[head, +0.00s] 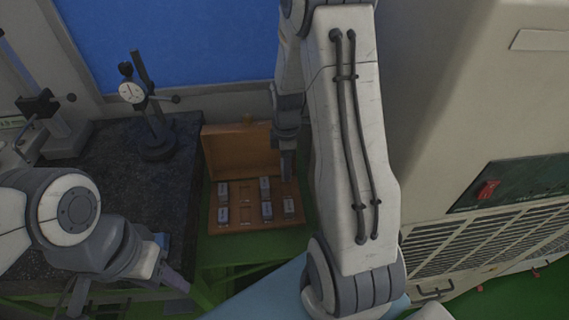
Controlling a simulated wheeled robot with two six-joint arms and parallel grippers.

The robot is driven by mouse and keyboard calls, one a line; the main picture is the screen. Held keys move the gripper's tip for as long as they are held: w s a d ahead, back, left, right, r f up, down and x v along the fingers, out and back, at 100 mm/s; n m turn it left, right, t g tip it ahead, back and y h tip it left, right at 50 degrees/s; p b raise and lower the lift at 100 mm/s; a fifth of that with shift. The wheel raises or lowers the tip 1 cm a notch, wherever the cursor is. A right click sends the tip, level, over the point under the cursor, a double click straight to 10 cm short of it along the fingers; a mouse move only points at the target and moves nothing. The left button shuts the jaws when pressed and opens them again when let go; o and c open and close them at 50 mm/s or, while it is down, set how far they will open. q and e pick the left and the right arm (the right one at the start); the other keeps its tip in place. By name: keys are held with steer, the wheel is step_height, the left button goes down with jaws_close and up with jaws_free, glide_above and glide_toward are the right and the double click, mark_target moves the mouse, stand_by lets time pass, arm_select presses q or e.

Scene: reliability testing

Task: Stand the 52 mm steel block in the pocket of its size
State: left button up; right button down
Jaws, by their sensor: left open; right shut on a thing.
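The open wooden case (257,229) stands right of the dark granite plate, its lid raised at the back. Several small grey steel blocks (265,187) stand in its pockets in rows. A few pockets between them look empty; the size markings are too small to read. My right gripper (288,168) points down over the right rear of the case. It is shut on a small grey thing, likely a steel block, which I can barely tell from the fingers. Whether it touches the case is unclear. My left gripper (172,275) is open at the lower left, away from the case, partly hidden by its own wrist.
A dial gauge on a stand (156,140) is on the granite plate (110,172), left of the case. Another measuring stand (55,130) is at the far left. A large beige cabinet with a red switch (488,189) fills the right side.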

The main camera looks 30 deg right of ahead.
steer(key=shift+f+b, duration=2.2)
steer(key=shift+f, duration=0.45)
steer(key=shift+f+b, duration=0.4)
steer(key=shift+f, duration=0.2)
steer(key=shift+c, duration=0.8)
jaws_free()
